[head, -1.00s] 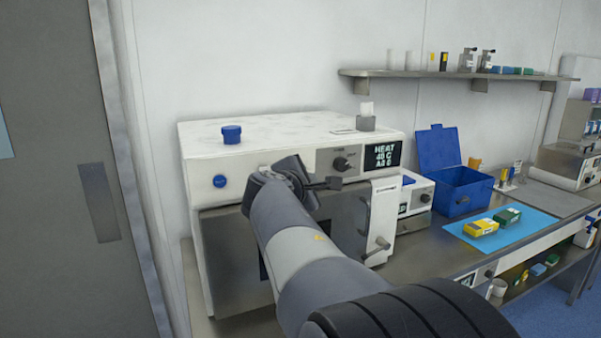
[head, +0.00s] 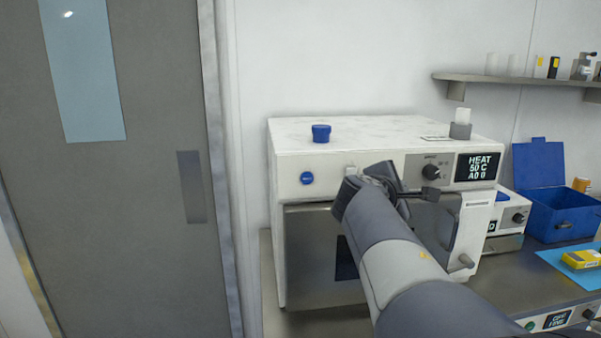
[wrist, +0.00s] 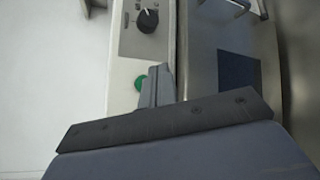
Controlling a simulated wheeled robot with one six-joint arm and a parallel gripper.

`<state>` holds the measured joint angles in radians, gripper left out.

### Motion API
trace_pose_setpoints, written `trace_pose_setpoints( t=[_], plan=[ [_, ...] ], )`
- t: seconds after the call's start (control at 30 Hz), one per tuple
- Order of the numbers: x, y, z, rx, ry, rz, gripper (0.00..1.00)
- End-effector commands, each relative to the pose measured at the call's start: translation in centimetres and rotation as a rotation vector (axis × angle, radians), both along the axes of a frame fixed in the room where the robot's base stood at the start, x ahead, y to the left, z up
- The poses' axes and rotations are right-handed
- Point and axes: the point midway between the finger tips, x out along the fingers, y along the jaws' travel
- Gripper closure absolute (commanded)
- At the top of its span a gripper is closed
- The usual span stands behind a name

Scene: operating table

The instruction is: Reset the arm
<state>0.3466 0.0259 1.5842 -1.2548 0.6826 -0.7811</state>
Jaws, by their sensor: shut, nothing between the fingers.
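My gripper (head: 430,194) is in front of the white oven-like machine (head: 300,240) in the head view, at the end of my raised arm. It is shut and empty. In the wrist view my gripper (wrist: 157,85) points along the machine's front panel, near a green button (wrist: 139,83) and below a black knob (wrist: 147,20). The same kind of knob (head: 430,172) shows in the head view beside a display (head: 477,167) reading HEAT 50 C. I cannot tell whether the fingers touch the panel.
An open blue box (head: 565,215) and a yellow pack (head: 580,259) on a blue mat (head: 560,262) stand to the right. A wall shelf (head: 510,78) is above. A grey door (head: 150,260) is at left.

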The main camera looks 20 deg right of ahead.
Motion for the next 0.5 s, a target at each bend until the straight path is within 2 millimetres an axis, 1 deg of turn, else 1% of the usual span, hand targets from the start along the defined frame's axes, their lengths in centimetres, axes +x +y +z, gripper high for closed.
trace_pose_setpoints(
  t=[0.13, 0.2, 0.23, 0.3, 0.5],
  plan=[
    [1.5, -0.3, 0.1, 0.0, 0.002, 0.001, 1.0],
    [0.3, -0.1, 0.5, 0.001, 0.001, -0.001, 1.0],
    [-0.2, 0.0, 0.1, -0.001, -0.001, -0.001, 1.0],
    [-1.2, 0.3, 0.0, 0.0, -0.002, -0.001, 1.0],
    [-3.3, 0.8, 0.1, -0.001, -0.001, -0.001, 1.0]
  ],
)
